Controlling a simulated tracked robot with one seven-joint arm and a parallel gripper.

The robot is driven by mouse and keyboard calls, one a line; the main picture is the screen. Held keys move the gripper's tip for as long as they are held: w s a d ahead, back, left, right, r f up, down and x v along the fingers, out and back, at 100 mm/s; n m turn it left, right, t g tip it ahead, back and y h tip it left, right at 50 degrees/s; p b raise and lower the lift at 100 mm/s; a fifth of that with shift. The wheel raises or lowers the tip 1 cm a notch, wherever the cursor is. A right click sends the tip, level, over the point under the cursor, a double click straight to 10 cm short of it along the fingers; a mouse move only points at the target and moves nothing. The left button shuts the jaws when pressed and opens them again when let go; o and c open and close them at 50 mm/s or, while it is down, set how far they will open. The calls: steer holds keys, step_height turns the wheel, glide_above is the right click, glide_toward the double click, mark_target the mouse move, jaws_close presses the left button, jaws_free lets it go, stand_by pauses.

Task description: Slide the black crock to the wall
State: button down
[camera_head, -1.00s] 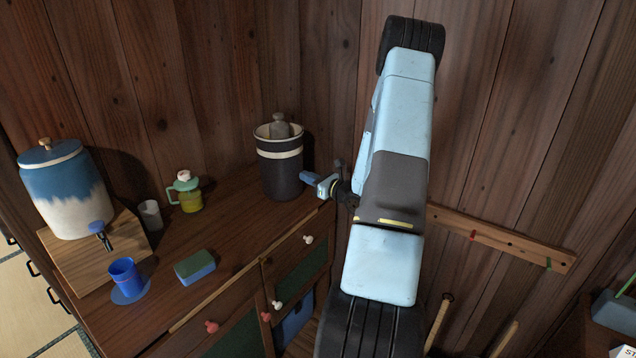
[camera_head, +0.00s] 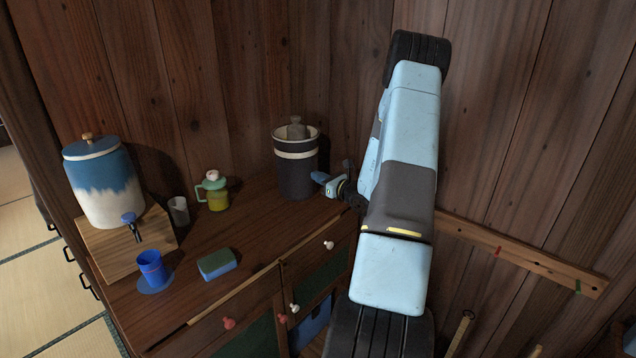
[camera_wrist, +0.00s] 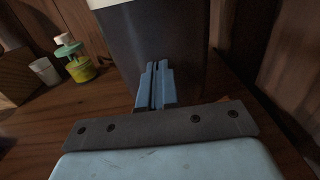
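The black crock (camera_head: 297,178) stands upright near the back right of the cabinet top, close to the plank wall (camera_head: 240,90). It is dark with a cream band, and a grey knobbed piece sits in its mouth. My gripper (camera_head: 318,177) is at the crock's right side, at low height. In the wrist view the crock (camera_wrist: 155,40) fills the upper middle, and my gripper (camera_wrist: 155,68) has its blue fingers together, pointing at the crock's side. Whether the fingertips touch it I cannot tell. The gripper holds nothing.
A green-topped yellow jar (camera_head: 216,196), a grey cup (camera_head: 179,211), a sponge (camera_head: 217,264) and a blue cup (camera_head: 152,268) on a saucer stand left of the crock. A blue-and-white dispenser (camera_head: 103,190) sits on a wooden board. A peg rail (camera_head: 520,255) is on the right wall.

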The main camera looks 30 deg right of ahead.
steer(key=x, duration=1)
steer(key=shift+w+a, duration=0.1)
steer(key=shift+w, duration=0.3)
